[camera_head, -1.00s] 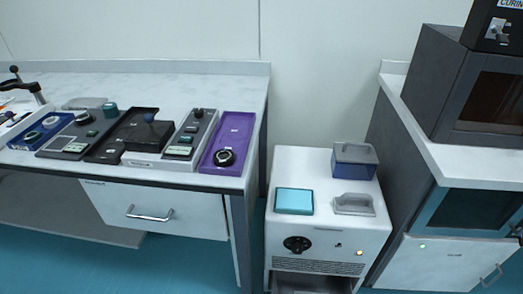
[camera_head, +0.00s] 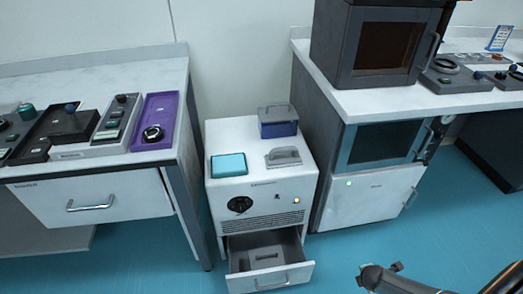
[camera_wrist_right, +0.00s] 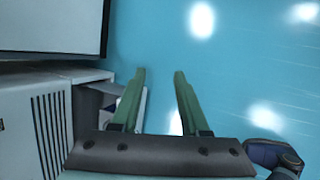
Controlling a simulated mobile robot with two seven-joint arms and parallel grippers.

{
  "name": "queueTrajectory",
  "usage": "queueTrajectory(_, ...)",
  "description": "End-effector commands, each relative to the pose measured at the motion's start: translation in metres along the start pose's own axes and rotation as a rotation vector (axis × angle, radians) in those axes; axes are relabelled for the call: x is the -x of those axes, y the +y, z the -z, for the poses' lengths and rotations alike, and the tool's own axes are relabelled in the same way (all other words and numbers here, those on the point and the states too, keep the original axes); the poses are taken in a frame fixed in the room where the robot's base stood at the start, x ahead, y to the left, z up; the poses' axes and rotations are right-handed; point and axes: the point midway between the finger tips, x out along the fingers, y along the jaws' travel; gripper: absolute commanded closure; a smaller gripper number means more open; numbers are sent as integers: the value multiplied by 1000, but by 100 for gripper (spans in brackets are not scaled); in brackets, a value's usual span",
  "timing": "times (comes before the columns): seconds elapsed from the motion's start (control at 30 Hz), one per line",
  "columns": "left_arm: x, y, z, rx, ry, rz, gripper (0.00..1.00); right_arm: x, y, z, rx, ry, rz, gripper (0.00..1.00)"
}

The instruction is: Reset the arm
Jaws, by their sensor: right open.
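My right gripper (camera_wrist_right: 159,74) shows in the right wrist view with its two green fingers apart and nothing between them. Blue floor lies beyond the fingertips. The left finger overlaps the view of a pale open drawer beside the white vented unit (camera_wrist_right: 30,125). In the head view, a dark part of my arm (camera_head: 385,278) shows at the bottom right, with no fingers visible there. My left gripper is not in view.
The white floor unit (camera_head: 225,135) has its lower drawer (camera_head: 268,278) pulled out, with a grey handled piece inside. A bench with a purple tray (camera_head: 155,108) stands left. A white cabinet (camera_head: 370,195) with an oven above stands right.

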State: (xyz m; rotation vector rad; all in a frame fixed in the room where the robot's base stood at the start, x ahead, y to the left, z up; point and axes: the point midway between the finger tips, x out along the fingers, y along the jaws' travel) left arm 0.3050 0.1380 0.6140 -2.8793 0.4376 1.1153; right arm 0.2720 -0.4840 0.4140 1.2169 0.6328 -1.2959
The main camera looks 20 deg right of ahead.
Motion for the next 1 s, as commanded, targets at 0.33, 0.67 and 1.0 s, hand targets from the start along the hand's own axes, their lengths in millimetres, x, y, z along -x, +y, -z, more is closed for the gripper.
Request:
queueTrajectory(0.33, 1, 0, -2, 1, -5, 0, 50, 90, 6, 106, -370, 332, -92, 55)
queueTrajectory(0.67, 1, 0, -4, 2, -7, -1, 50, 208, 25, 160, -715, 634, -95, 55)
queueTrajectory(1.0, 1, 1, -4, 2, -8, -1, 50, 267, 28, 208, -985, 797, -24, 55)
